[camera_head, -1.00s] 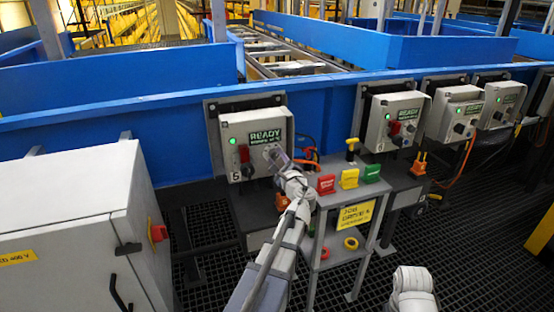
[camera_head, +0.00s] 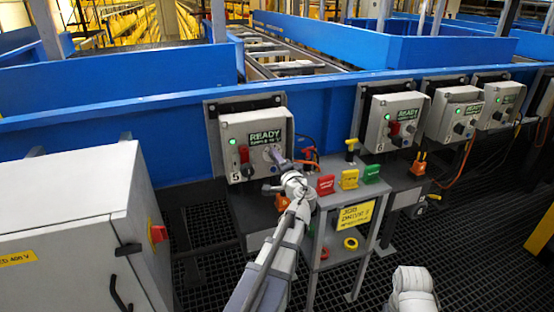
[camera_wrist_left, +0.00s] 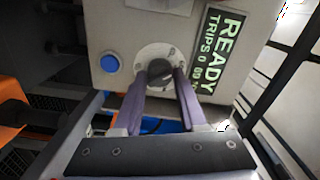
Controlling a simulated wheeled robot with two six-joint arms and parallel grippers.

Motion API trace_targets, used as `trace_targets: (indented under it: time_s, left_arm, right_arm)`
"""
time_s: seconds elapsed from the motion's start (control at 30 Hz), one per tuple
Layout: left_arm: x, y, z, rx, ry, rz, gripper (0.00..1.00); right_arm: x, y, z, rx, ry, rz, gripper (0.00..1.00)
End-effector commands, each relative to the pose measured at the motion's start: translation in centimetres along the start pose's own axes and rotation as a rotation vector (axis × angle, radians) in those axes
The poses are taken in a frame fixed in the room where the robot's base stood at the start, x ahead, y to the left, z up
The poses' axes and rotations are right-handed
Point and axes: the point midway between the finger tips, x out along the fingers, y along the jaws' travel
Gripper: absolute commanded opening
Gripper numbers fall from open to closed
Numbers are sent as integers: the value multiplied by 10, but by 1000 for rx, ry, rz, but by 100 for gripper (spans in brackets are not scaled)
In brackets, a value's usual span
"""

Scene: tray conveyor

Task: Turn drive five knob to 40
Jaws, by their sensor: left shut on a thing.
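The drive five box (camera_head: 238,135) is a grey cabinet marked 5, with a lit green READY display (camera_head: 266,136) and a red switch (camera_head: 244,154). Its dark round knob (camera_wrist_left: 160,70) sits on a pale round dial plate in the left wrist view. My left gripper (camera_head: 273,154) is at the box front, and its two fingers (camera_wrist_left: 160,84) are closed on either side of the knob. In the head view the gripper hides most of the knob. I cannot read the dial setting. My right gripper is out of view.
A stand with red, yellow and green blocks (camera_head: 349,179) and a yellow sign (camera_head: 356,215) is close to the right of my left arm. The drive six box (camera_head: 394,122) is further right. A grey cabinet (camera_head: 75,230) fills the lower left. A blue button (camera_wrist_left: 110,64) is beside the knob.

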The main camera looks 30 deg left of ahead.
Motion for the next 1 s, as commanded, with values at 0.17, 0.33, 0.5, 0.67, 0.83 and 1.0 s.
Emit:
trace_targets:
  time_s: [0.17,0.33,0.5,0.67,0.83,1.0]
  left_arm:
    - [-1,0,1,-164,-2,1,0]
    - [-1,0,1,-301,-2,1,0]
    - [-1,0,1,-411,-2,1,0]
    - [-1,0,1,-485,-2,1,0]
    - [-1,0,1,-532,-2,1,0]
    - [-1,0,2,-554,-2,1,0]
  right_arm:
    - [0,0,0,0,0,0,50]
    - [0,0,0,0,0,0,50]
    - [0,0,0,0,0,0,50]
    - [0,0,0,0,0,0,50]
    - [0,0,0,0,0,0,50]
    - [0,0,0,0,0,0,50]
